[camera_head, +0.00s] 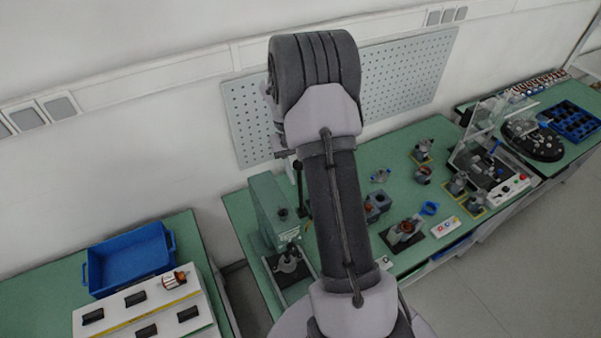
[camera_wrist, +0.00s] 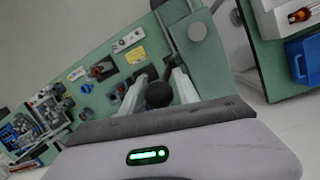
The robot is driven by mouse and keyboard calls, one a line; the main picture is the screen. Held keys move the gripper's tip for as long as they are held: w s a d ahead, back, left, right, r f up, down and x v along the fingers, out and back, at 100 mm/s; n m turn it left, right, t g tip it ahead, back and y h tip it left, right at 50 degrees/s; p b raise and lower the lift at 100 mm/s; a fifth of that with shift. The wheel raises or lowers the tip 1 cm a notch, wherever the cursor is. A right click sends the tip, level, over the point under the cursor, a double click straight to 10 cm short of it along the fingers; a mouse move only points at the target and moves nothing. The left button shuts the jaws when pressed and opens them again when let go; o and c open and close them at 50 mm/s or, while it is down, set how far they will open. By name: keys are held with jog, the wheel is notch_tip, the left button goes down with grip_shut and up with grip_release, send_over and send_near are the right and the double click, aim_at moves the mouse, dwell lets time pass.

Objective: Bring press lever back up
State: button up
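The green press (camera_head: 267,200) stands at the left end of the middle bench, and its green body (camera_wrist: 195,45) also shows in the wrist view. Its dark lever (camera_head: 300,195) rises beside the column, partly behind my arm. In the wrist view the lever's black ball knob (camera_wrist: 158,95) sits between the two pale fingers of my gripper (camera_wrist: 160,75). The fingers flank the knob closely. Whether they press on the lever cannot be made out. In the head view my arm largely hides my gripper.
A motor part on a black fixture (camera_head: 405,232) and other parts stand on the bench right of the press. A clear-shielded test station (camera_head: 490,175) is further right. A blue bin (camera_head: 130,262) and a white tray (camera_head: 90,325) occupy the left bench.

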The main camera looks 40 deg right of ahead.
jog(key=shift+o, duration=0.9)
jog(key=p+v, duration=0.1)
jog(key=v, duration=1.6)
jog(key=shift+r, duration=0.2)
jog(key=shift+w, duration=0.1)
